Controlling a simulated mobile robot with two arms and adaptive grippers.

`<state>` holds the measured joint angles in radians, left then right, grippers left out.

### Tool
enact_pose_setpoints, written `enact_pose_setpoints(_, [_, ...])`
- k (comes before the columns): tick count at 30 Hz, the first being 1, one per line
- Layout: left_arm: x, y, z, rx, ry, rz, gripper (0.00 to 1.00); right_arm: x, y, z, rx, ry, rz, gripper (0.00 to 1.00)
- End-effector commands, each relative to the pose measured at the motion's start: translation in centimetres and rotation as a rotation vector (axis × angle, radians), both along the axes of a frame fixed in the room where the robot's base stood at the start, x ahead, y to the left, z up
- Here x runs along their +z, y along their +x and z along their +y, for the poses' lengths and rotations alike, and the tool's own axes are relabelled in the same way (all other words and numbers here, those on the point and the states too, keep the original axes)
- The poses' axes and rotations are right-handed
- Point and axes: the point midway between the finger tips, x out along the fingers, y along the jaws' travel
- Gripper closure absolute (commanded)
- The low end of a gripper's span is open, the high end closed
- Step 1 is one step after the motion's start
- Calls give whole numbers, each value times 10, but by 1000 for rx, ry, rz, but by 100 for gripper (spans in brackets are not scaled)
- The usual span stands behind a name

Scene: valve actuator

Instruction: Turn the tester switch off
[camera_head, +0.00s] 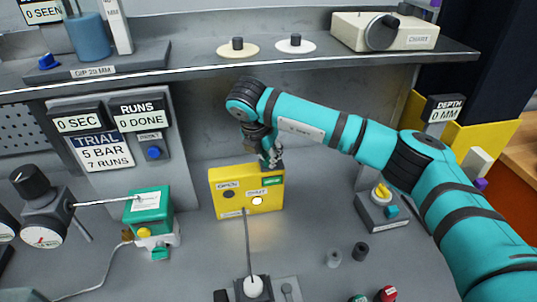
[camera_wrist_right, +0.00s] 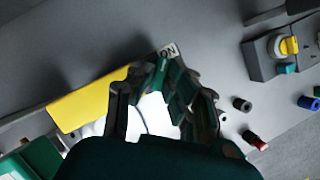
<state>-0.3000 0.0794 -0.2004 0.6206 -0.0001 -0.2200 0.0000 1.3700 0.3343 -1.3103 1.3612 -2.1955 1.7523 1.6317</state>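The yellow tester box (camera_head: 246,205) stands on the bench against the back panel. It carries words that look like OPEN and SHUT over two round lamps. The lamp under SHUT (camera_head: 257,201) glows white, the other is dark. My right gripper (camera_head: 271,162) reaches down to the box's top right corner, beside a small green label (camera_head: 272,181). In the right wrist view the fingers (camera_wrist_right: 153,78) are close to the yellow box (camera_wrist_right: 88,98) and an ON tag (camera_wrist_right: 168,51). The switch itself is hidden by the fingers, so their grip is unclear. My left gripper is out of view.
A green actuator box (camera_head: 148,212) stands left of the tester. A thin rod rises from a white ball (camera_head: 253,286) in front of it. A grey box with a yellow knob (camera_head: 381,192) and small cylinders (camera_head: 360,251) stand at the right. A shelf (camera_head: 290,62) runs above.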

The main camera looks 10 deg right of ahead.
Motion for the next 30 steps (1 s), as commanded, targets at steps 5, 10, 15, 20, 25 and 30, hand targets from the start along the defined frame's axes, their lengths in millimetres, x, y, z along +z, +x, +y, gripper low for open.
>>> enact_pose_setpoints(5, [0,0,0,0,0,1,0,0,0,0,-1,-1,1,100])
enact_pose_setpoints(10, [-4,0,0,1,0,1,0,-2,0,-1,14,-1,1,100])
enact_pose_setpoints(15, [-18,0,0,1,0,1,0,-4,0,-1,71,-1,-1,100])
enact_pose_setpoints(20, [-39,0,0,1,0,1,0,-7,-1,-2,175,-1,-1,100])
enact_pose_setpoints(25, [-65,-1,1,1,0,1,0,-8,-1,-4,326,-2,-2,100])
enact_pose_setpoints(30, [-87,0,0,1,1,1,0,-7,-2,-5,488,-2,-1,100])
